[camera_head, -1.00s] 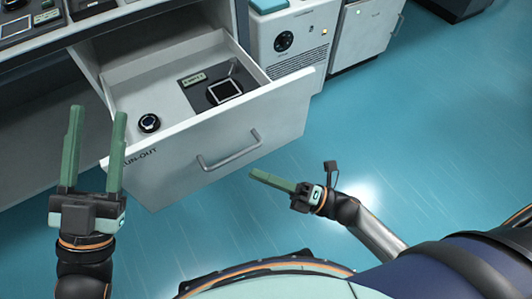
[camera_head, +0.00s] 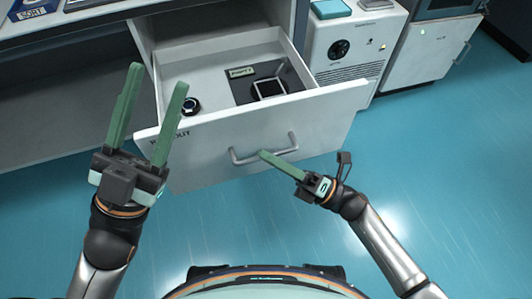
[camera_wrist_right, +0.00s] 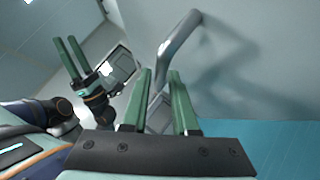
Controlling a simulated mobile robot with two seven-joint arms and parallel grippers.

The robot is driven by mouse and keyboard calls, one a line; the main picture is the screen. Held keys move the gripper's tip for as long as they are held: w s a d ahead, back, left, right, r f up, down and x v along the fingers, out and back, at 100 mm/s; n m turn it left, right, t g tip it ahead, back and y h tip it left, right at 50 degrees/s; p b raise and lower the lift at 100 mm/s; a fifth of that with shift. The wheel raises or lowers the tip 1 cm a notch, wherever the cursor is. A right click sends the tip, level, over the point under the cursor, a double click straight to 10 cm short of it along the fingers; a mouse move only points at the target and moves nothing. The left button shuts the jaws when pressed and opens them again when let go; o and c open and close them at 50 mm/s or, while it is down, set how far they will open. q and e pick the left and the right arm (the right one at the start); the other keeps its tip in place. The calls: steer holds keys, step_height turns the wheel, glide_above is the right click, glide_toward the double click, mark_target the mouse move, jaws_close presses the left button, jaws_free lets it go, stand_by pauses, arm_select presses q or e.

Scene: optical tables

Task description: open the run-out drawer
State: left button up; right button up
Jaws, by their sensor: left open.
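The white run-out drawer (camera_head: 205,150) stands pulled out of its cabinet, its inside visible from above. Its front carries a partly covered label and a grey bar handle (camera_head: 265,155). My right gripper (camera_head: 263,155) is at the handle, its green fingertips overlapping the bar in the head view. In the right wrist view the two fingers (camera_wrist_right: 160,72) are apart, and the handle (camera_wrist_right: 182,42) runs down toward the gap between their tips. I cannot tell whether they touch it. My left gripper (camera_head: 158,76) is open and empty, raised at the left of the drawer front.
In the drawer lie a round dark-ringed piece (camera_head: 191,106), a small label block (camera_head: 241,72) and a dark square-framed piece (camera_head: 268,90). A white unit with a dial (camera_head: 340,50) stands right of the drawer. The blue floor (camera_head: 430,150) is clear at right.

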steer(key=shift+w+a+r, duration=0.25)
steer(key=shift+a, duration=0.35)
jaws_close()
steer(key=shift+f, duration=0.1)
stand_by(1.0)
